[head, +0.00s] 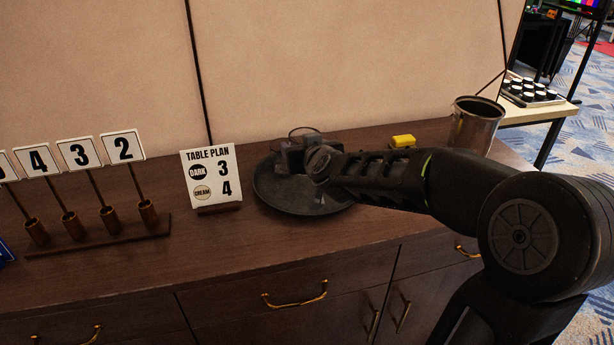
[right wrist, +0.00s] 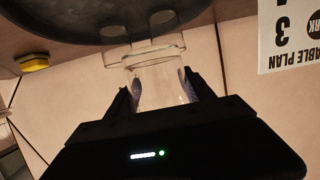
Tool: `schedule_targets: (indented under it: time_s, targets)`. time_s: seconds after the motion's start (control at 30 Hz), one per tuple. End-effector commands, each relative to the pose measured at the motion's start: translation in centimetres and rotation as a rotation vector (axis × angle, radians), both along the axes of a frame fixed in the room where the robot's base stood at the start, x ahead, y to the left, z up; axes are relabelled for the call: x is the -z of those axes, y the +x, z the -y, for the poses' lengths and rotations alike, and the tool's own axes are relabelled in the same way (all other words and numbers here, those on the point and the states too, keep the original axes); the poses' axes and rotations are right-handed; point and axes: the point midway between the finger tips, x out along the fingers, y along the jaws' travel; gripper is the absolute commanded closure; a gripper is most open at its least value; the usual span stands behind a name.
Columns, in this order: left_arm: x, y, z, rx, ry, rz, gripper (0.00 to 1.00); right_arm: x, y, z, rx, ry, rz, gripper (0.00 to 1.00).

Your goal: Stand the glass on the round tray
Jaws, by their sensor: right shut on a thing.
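The round tray (head: 318,208) is dark and lies on the wooden sideboard top; its edge also shows at the top of the right wrist view (right wrist: 60,30). My right gripper (head: 292,158) is over the back left part of the tray. In the right wrist view the right gripper (right wrist: 160,92) is shut on a clear glass (right wrist: 160,78), with one finger on each side. The glass's rim (head: 304,131) shows above the gripper in the head view, and it looks about upright. The gripper hides its lower part, so I cannot tell whether its base touches the tray. My left gripper is out of view.
A table plan card (head: 212,177) stands just left of the tray. Number cards in a wooden holder (head: 100,238) are further left. A yellow block (head: 403,141) and a metal bucket (head: 474,127) are to the right. A wall stands close behind.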

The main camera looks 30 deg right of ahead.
Motion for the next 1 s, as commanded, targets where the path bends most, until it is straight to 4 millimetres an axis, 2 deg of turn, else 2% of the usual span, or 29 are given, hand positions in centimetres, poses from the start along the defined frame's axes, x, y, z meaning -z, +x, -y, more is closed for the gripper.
schedule_targets:
  time_s: [0.1, 0.27, 0.67, 0.9, 1.0]
  targets:
    - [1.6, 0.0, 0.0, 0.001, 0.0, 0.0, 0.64, 2.5, 0.0, 0.0, 0.0, 0.002, -0.002, 0.97]
    - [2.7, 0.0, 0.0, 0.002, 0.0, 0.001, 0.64, 5.2, 0.0, 0.0, 0.0, 0.001, -0.002, 0.97]
    - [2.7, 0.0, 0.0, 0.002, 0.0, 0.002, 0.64, 5.8, 0.0, 0.0, 0.0, 0.001, 0.0, 0.97]
    - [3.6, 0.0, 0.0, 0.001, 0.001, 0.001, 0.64, 8.9, 0.0, 0.0, 0.001, 0.002, -0.003, 0.97]
    - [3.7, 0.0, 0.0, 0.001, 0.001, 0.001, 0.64, 9.5, 0.0, 0.0, 0.0, 0.002, 0.001, 0.97]
